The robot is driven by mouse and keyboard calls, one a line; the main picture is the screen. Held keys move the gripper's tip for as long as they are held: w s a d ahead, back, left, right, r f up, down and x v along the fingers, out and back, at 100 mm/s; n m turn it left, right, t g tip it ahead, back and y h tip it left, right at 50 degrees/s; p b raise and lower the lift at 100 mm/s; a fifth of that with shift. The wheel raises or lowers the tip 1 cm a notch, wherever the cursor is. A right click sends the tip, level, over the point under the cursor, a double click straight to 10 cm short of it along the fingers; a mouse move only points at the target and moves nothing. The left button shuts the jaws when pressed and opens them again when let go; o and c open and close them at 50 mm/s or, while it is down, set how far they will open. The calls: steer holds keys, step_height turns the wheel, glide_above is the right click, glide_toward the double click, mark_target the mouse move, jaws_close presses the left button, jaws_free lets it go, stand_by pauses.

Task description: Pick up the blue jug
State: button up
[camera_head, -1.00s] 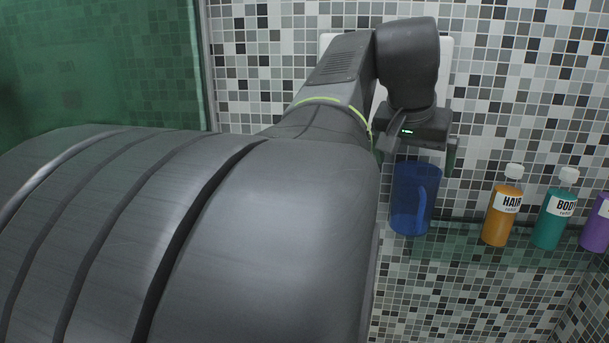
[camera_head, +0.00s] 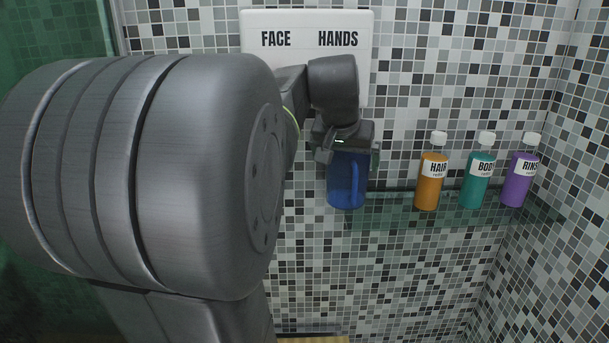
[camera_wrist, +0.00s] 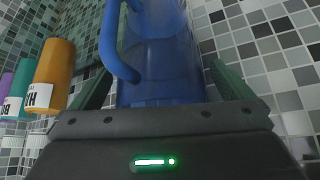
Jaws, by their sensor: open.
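The blue jug (camera_head: 345,188) stands upright at the left end of a glass shelf, with its handle on the right side in the head view. My gripper (camera_head: 345,158) is at the top of the jug, its fingers pointing down on either side of it. In the wrist view the jug (camera_wrist: 160,65) fills the middle, between the two open fingers of my gripper (camera_wrist: 165,85). Its handle shows on the left there. The fingers look apart from the jug's walls, though contact is hard to judge.
An orange HAIR bottle (camera_head: 431,185), a teal bottle (camera_head: 474,190) and a purple bottle (camera_head: 517,185) stand on the glass shelf (camera_head: 393,212) right of the jug. A white FACE and HANDS panel (camera_head: 306,55) is on the tiled wall behind. A green pane stands at the left.

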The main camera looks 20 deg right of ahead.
steer(key=shift+x, duration=0.75)
steer(key=c, duration=0.9)
steer(key=shift+c, duration=0.7)
steer(key=shift+r, duration=0.1)
